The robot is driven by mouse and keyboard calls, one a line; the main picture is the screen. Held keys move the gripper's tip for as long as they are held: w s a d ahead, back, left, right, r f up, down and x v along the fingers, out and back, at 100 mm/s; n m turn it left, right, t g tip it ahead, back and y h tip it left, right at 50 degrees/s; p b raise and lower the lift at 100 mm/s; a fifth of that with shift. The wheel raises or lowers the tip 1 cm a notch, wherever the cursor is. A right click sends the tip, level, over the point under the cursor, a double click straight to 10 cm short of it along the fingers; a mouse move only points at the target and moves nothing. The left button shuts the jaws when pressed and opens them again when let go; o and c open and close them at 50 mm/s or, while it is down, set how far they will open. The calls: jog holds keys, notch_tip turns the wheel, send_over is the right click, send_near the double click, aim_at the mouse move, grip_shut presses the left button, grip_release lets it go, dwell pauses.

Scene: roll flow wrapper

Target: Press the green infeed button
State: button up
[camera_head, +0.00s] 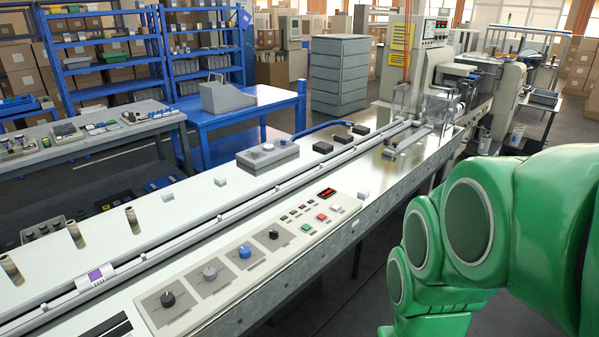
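A small green button (306,227) sits on the beige control panel (208,307) along the near edge of the long machine bed. A red button (321,217) is just right of and beyond it. Which button is the infeed one I cannot read; the labels are too small. My green arm fills the right side, apart from the panel in the picture; my gripper is not visible.
A guide channel (222,223) runs along the bed behind the panel, with a white and purple pack (95,277) at its left end. A grey box with a knob (267,157) stands behind the channel. Machine housing (432,66) rises at the far end. Dark floor is free along the near side.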

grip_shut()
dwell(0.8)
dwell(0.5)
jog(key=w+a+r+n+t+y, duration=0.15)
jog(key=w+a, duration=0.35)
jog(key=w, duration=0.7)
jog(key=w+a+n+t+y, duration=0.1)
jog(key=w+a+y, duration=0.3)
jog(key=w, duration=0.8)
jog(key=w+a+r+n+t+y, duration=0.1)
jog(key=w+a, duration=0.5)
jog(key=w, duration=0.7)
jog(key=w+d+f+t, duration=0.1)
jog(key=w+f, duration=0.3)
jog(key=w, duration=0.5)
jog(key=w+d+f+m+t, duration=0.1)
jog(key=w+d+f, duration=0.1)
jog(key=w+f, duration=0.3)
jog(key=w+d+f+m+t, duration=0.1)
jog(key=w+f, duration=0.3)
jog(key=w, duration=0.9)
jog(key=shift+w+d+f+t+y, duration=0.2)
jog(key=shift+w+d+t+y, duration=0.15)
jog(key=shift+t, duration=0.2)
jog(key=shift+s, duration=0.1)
